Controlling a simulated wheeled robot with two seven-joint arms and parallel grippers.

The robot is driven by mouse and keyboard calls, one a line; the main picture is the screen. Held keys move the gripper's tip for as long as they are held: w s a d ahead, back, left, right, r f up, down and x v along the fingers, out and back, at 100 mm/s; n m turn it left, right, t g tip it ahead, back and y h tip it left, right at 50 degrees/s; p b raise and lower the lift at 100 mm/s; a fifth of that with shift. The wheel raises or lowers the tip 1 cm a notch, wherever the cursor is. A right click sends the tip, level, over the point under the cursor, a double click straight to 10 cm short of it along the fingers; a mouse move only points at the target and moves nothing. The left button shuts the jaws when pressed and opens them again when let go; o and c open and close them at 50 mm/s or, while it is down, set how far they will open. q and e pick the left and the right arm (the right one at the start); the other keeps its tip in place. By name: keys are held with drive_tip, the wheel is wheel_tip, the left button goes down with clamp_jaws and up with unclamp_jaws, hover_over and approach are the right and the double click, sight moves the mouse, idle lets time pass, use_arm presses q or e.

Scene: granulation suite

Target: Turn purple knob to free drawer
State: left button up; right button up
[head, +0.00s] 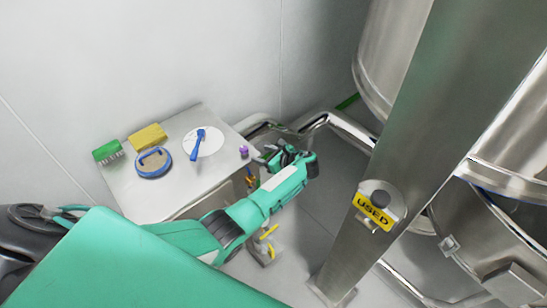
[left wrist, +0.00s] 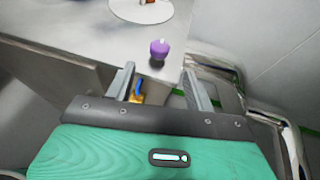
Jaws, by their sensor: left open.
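The purple knob (head: 244,151) sits at the right edge of the steel cabinet top (head: 215,175). In the left wrist view the knob (left wrist: 159,49) stands upright near the cabinet's edge, ahead of and between my fingers. My left gripper (head: 270,157) is open and empty, to the right of the knob and apart from it. Its two fingers also show in the left wrist view (left wrist: 158,85), spread wide with nothing between them. I cannot make out a drawer; the cabinet's front is partly behind my left arm. My right gripper is not in view.
On the cabinet top are a green brush (head: 107,151), a yellow sponge (head: 148,136), a blue-rimmed round item (head: 153,162) and a blue-handled tool (head: 197,146) on a white disc. Steel pipes (head: 340,125) run beside the cabinet. A steel column (head: 425,110) with a "USED" tag stands right.

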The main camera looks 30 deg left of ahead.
use_arm(q)
drive_tip(key=shift+b+v, duration=0.35)
drive_tip(key=shift+v, duration=2.3)
